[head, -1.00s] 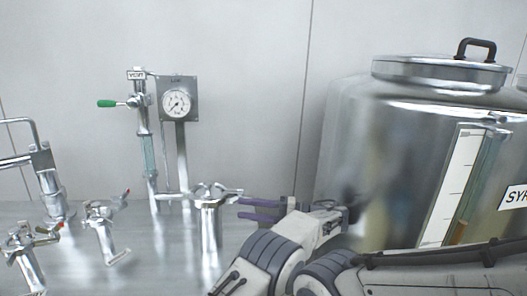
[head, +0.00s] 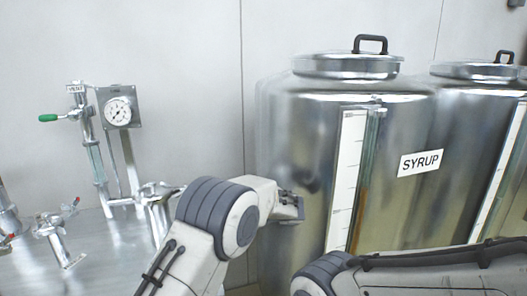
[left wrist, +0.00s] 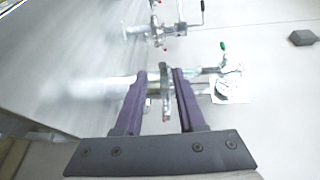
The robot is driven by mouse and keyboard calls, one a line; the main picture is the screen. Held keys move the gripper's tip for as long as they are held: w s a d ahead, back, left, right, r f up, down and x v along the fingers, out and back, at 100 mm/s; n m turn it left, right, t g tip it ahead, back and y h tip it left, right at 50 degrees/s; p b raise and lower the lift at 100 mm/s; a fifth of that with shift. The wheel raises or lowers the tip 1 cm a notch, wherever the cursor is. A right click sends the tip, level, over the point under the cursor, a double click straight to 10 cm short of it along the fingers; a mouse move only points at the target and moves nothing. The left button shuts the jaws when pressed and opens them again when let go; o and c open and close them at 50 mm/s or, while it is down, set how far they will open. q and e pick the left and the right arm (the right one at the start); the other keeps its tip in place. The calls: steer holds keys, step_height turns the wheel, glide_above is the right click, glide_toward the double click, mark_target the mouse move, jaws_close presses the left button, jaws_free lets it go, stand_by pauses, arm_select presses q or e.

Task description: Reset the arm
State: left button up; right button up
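My left arm reaches up from the bottom centre of the head view. Its wrist end shows in front of the syrup tank, but its fingers are hidden there. In the left wrist view the left gripper (left wrist: 160,82) has its two purple fingers apart. A metal tap (left wrist: 165,88) shows in the gap, and nothing appears gripped. Part of my right arm crosses the bottom right of the head view; its gripper is out of view.
A syrup tank (head: 285,120) with a lid stands at the centre, with another tank (head: 465,105) to its right. A gauge (head: 118,111), a green-handled valve (head: 50,118) and metal taps (head: 55,240) stand on the steel counter (head: 95,275) at left. The wrist view is partly blurred.

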arm_select(q)
steer(key=s+d+f+m+h+p, duration=0.1)
steer(key=s+d+m+h, duration=0.1)
steer(key=s+h, duration=0.4)
steer(key=s+d+f+m+g+h+p, duration=0.1)
steer(key=s+d+h, duration=0.4)
steer(key=s, duration=1.1)
steer(key=s+d+f+m+h+p, duration=0.1)
steer(key=s+d+h, duration=0.3)
steer(key=s, duration=0.8)
steer(key=m+h, duration=0.1)
steer(key=h, duration=0.1)
steer(key=shift+f+m+h+p, duration=0.3)
steer(key=shift+f+p, duration=0.05)
